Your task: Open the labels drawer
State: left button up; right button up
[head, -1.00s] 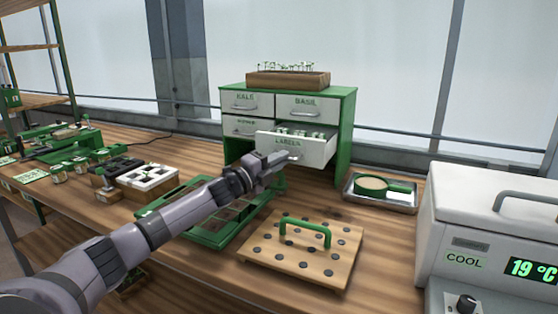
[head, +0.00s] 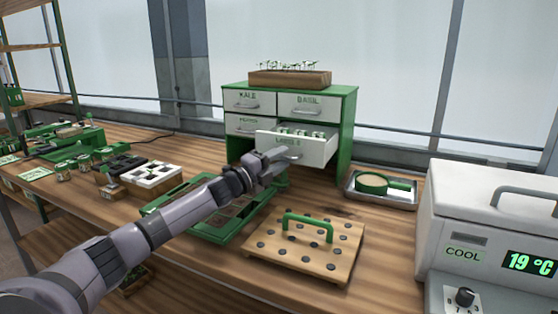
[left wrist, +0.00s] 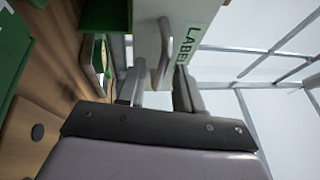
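The labels drawer (head: 318,150) is the lower right drawer of the green cabinet (head: 347,125). It stands pulled out, with small pale items showing inside. Its front, lettered LABELS, also shows in the left wrist view (left wrist: 146,35). My left gripper (head: 283,158) is in front of the drawer's left part and partly hides the front and handle. In the left wrist view the fingers (left wrist: 158,88) are apart, with the grey handle (left wrist: 164,52) just ahead, roughly between their tips. The gripper looks open and empty. My right gripper is not in view.
Kale (head: 249,101) and basil (head: 307,105) drawers are shut. A seedling box (head: 290,79) stands on the cabinet. A green tray (head: 205,235) and a dibber board with green handle (head: 305,248) lie in front. A metal tray with a sieve (head: 380,202) and a cooler (head: 480,205) are right.

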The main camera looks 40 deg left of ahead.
pick_arm(q)
jog(key=shift+s+a+f+b, duration=0.1)
jog(key=shift+s+f+b, duration=0.15)
jog(key=shift+s, duration=0.8)
jog(key=shift+s+a+f+b, duration=0.1)
jog(key=shift+s+f+b, duration=0.1)
jog(key=shift+s, duration=0.9)
jog(key=shift+s+a+f+b, duration=0.15)
jog(key=shift+s+b, duration=0.1)
jog(key=shift+s, duration=1.1)
jog(key=shift+r, duration=0.1)
